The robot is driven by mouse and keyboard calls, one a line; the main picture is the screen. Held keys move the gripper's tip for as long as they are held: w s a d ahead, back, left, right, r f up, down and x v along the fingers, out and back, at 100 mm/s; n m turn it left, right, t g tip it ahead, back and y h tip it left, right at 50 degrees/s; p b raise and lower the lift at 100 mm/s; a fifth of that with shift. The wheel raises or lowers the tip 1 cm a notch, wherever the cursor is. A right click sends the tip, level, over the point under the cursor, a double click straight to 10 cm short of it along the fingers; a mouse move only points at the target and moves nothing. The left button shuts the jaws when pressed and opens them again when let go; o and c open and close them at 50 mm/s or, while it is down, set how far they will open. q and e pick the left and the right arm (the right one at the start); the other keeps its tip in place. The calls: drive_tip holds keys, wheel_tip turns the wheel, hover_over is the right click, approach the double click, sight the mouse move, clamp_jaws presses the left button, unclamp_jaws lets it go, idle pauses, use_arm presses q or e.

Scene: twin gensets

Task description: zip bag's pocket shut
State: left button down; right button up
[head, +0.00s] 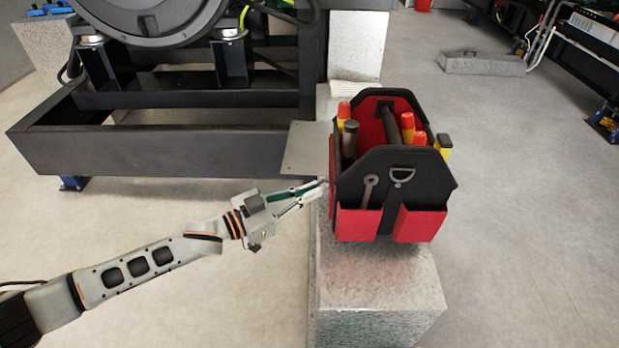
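The tool bag (424,179) is black and red and stands upright on a grey speckled block. Its open top holds several tools with red, yellow and black handles. Two red pockets show on its front, and a wrench (369,190) stands in the left one. My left gripper (325,186) reaches in from the left, its fingertips close together at the bag's left side, near the front corner. I cannot tell whether anything is pinched between them. The zip and its pull are too small or hidden to make out. My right gripper is out of view.
The grey block (376,290) under the bag has bare room in front. A black steel frame (180,140) carrying a large machine stands behind my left arm. A flat grey plate (306,148) juts out beside the bag.

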use_arm(q)
drive_tip(key=shift+s+f, duration=0.2)
drive_tip(key=shift+s, duration=0.8)
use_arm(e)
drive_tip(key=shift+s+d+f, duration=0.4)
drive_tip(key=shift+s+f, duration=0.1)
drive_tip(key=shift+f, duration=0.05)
use_arm(q)
drive_tip(key=c, duration=2.2)
unclamp_jaws()
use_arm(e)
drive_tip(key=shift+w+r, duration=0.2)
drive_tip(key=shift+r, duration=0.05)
use_arm(q)
drive_tip(key=shift+r+p, duration=0.1)
drive_tip(key=shift+p, duration=0.2)
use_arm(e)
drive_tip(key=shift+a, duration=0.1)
use_arm(q)
drive_tip(key=shift+a, duration=0.1)
